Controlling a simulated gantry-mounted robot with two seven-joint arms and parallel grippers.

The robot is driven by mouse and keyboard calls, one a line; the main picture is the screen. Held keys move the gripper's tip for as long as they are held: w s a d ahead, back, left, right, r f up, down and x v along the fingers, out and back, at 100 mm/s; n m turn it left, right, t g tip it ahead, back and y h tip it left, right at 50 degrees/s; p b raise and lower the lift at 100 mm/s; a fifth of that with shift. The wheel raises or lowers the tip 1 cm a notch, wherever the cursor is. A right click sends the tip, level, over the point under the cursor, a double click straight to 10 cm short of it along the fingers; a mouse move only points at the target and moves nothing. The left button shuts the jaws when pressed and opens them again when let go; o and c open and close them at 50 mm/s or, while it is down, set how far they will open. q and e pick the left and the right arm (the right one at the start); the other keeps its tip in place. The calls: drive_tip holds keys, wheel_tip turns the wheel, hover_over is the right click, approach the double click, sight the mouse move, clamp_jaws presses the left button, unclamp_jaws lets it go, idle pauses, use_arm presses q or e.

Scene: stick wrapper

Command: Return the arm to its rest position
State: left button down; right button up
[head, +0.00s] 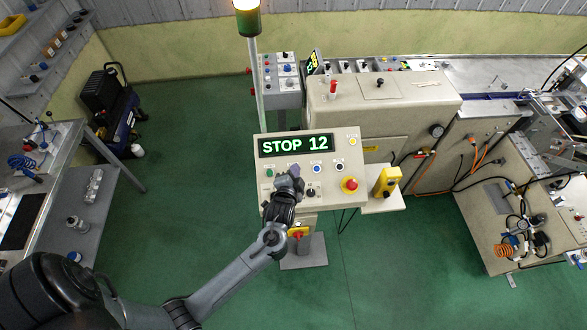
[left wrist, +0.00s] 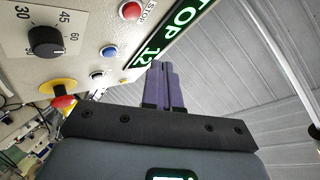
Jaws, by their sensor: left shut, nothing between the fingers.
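My left gripper (head: 293,172) is in front of the control panel (head: 353,172) in the head view. In the left wrist view its purple fingers (left wrist: 162,85) are together, with nothing between them. The panel's display (head: 296,145) reads "STOP 12" in green. Below it are several buttons, among them a blue one (head: 317,169), and a red emergency stop on yellow (head: 349,185). The gripper and forearm cover part of the panel's lower left. Whether the fingertips touch the panel cannot be told. My right gripper is not in view.
A yellow box (head: 387,181) stands on a small shelf right of the panel. The beige wrapper machine (head: 385,115) is behind it. A grey bench (head: 75,210) stands at the left. A signal lamp pole (head: 256,80) rises behind the panel. Green floor (head: 190,195) is open left of it.

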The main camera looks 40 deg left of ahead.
use_arm(q)
drive_tip(key=shift+f, duration=0.1)
idle(0.5)
drive_tip(key=shift+g, duration=0.4)
drive_tip(key=s+f, duration=0.1)
drive_tip(key=f, duration=0.1)
drive_tip(key=s+f, duration=0.1)
drive_tip(key=s, duration=0.1)
drive_tip(key=shift+s+a+f, duration=0.2)
drive_tip(key=shift+s+f, duration=0.1)
drive_tip(key=shift+f, duration=0.05)
drive_tip(key=s+d+r+n+g+h, duration=0.1)
drive_tip(key=s+d+r+g+h, duration=0.1)
drive_tip(key=s+d, duration=0.2)
drive_tip(key=s+d+r+n+g+h, duration=0.1)
drive_tip(key=s+d+r+g+h, duration=0.1)
drive_tip(key=s, duration=0.9)
drive_tip(key=s+d+r+n+g+h, duration=0.1)
drive_tip(key=s+d+r+g+h, duration=0.2)
drive_tip(key=s+d, duration=0.3)
drive_tip(key=shift+s+d+r+n+g, duration=0.25)
drive_tip(key=shift+s+g, duration=0.35)
drive_tip(key=shift+s, duration=0.5)
drive_tip(key=shift+f, duration=0.15)
